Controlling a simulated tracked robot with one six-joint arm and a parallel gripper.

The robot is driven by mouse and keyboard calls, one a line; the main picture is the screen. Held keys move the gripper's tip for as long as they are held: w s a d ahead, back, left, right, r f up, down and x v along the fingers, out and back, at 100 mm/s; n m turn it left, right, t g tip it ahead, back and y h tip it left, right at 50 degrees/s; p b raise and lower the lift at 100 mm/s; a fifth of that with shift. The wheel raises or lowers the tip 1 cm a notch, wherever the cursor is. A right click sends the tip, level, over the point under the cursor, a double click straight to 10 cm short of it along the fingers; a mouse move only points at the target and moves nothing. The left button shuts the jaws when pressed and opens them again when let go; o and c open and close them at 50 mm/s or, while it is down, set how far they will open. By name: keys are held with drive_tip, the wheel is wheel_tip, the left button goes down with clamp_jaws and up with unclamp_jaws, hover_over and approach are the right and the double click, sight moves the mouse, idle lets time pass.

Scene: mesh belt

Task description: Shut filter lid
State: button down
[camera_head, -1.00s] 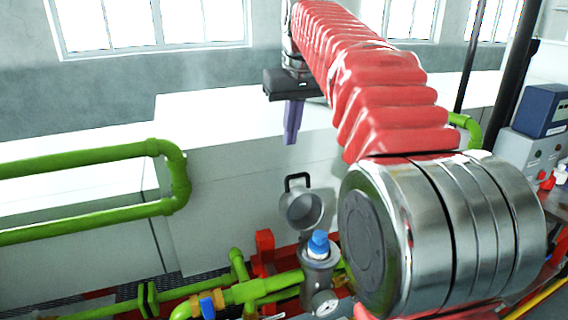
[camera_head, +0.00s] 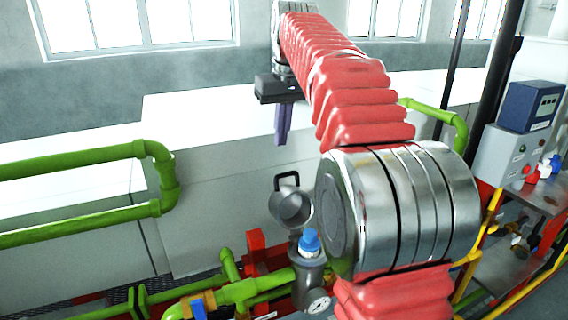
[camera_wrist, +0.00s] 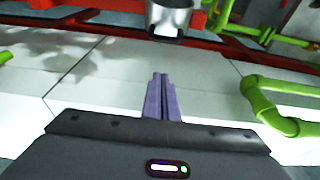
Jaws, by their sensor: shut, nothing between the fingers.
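The filter lid (camera_head: 292,207) is a grey metal cup shape with a black handle on top. It stands open, tilted up behind the filter body (camera_head: 308,277), a grey housing with a blue cap inside its top and a gauge in front. The lid also shows at the top of the wrist view (camera_wrist: 171,17), partly cut off by the frame edge. My gripper (camera_head: 281,142) has purple fingers, shut and empty, pointing down above and apart from the lid. Its closed fingertips also show in the wrist view (camera_wrist: 160,75), below the lid in the picture.
Green pipes (camera_head: 160,180) run at the left, and more green piping (camera_head: 240,290) joins the filter. A red frame (camera_head: 255,245) stands beside the lid. A large white casing (camera_head: 215,220) lies behind. A blue box (camera_head: 530,107) sits on a grey panel at the right.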

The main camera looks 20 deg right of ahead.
drive_tip(key=shift+s+f, duration=0.35)
drive_tip(key=shift+f, duration=0.8)
drive_tip(key=shift+s+f, duration=0.35)
drive_tip(key=shift+f, duration=0.8)
drive_tip(key=shift+s+f, duration=0.35)
drive_tip(key=shift+f, duration=0.8)
drive_tip(key=shift+a, duration=0.1)
drive_tip(key=shift+s+d, duration=0.15)
drive_tip(key=shift+d, duration=0.05)
drive_tip(key=shift+s+r, duration=0.1)
